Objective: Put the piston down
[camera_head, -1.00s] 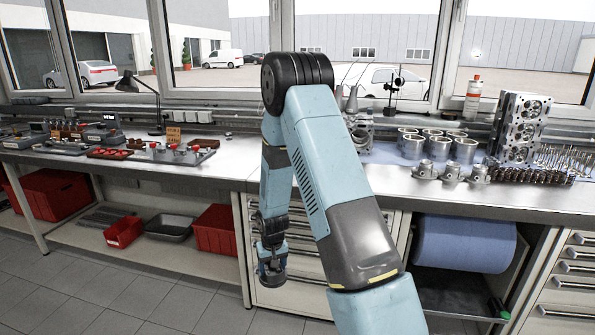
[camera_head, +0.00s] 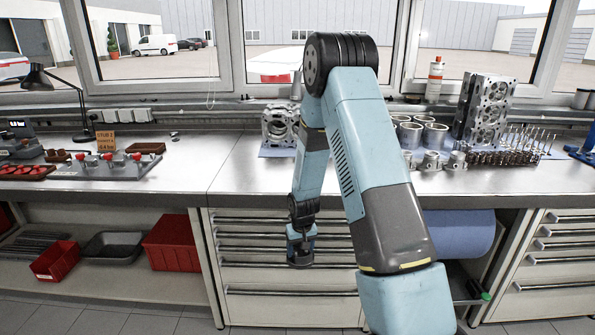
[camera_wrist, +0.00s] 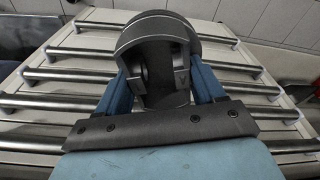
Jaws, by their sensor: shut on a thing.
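My gripper (camera_head: 301,240) hangs low in front of the bench drawers, below the worktop edge. It is shut on a dark grey metal piston (camera_wrist: 155,62), seen between the two blue fingers (camera_wrist: 117,95) in the wrist view. The piston's open skirt side faces the wrist camera, and its round crown lies beyond. In the head view the piston (camera_head: 299,261) shows small and dark at the gripper's lower end. Several other pistons (camera_head: 431,160) stand on the worktop at the right, in front of bright cylinder liners (camera_head: 410,134).
The worktop (camera_head: 245,172) is clear left of my arm. An engine block (camera_head: 281,126) sits on a blue mat behind the arm. A cylinder head (camera_head: 487,108) and valves stand right. A fixture with red knobs (camera_head: 92,168) is left. Drawer handles (camera_head: 290,292) are close behind the gripper.

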